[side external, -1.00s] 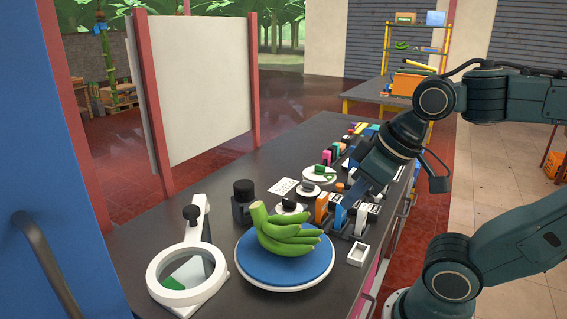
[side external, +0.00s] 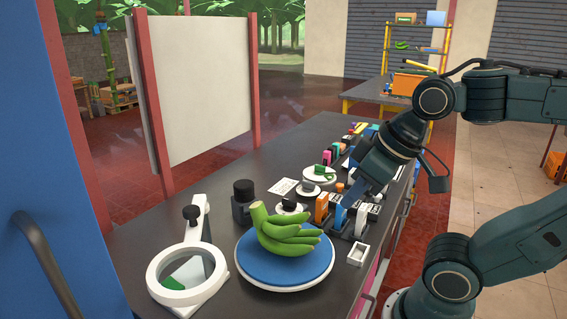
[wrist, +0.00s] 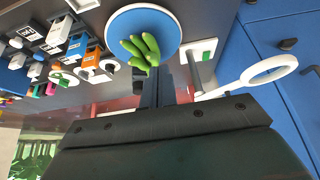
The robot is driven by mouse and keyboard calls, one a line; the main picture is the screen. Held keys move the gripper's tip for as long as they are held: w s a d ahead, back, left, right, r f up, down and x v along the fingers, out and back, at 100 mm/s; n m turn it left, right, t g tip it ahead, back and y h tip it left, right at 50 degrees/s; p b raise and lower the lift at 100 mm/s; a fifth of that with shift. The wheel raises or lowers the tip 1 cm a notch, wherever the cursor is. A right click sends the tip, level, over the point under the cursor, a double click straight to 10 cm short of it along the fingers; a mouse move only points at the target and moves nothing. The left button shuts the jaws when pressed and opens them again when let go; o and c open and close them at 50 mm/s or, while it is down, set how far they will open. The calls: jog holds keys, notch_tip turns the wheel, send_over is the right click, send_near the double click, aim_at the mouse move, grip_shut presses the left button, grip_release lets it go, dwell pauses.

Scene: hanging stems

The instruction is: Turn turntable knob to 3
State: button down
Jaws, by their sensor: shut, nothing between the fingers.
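The turntable is a round blue disc with a white rim (side external: 250,270), and a bunch of green bananas (side external: 285,236) lies on it. In the wrist view the disc (wrist: 118,25) and the bananas (wrist: 140,50) are at the top. A black knob-like cylinder on a dark block (side external: 243,200) stands just behind the disc; I cannot tell if it is the turntable's knob, and no number is readable. My gripper (side external: 350,197) is right of the bananas, over the stamp-like blocks. Its fingers (wrist: 163,70) are together and empty in the wrist view.
A white ring magnifier (side external: 187,274) with a black knob (side external: 192,212) stands at the front left. Orange (side external: 321,207) and blue (side external: 340,219) blocks and a small white tray (side external: 358,254) crowd the bench's right edge. A white panel (side external: 203,85) stands behind. Bare bench lies at front centre.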

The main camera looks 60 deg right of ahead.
jog(key=c, duration=2.1)
grip_release()
jog(key=o, duration=0.7)
jog(key=shift+w+r, duration=0.1)
jog(key=shift+c, duration=0.2)
jog(key=o, duration=0.7)
jog(key=shift+w+d+r+n, duration=0.3)
jog(key=shift+w+n, duration=0.1)
jog(key=shift+w, duration=0.15)
jog(key=w+d+r+n+g, duration=0.1)
jog(key=w+d+n+g, duration=0.1)
jog(key=w+d+n, duration=0.45)
jog(key=w+d+n+g, duration=0.1)
jog(key=w+d+n, duration=0.2)
jog(key=w, duration=0.7)
jog(key=w+d+f+n+g, duration=0.1)
jog(key=w+d+f+n, duration=0.1)
jog(key=d, duration=0.3)
jog(key=w+d+f+n, duration=0.3)
jog(key=w+d+f, duration=0.1)
jog(key=d, duration=0.1)
jog(key=w+d+f+n+g, duration=0.1)
jog(key=w+d+f+n, duration=0.1)
jog(key=d+f, duration=0.2)
jog(key=shift+w+d+f+n+g, duration=0.1)
jog(key=shift+w+d+n+g, duration=0.25)
jog(key=shift+w+d, duration=0.1)
jog(key=shift+f, duration=0.1)
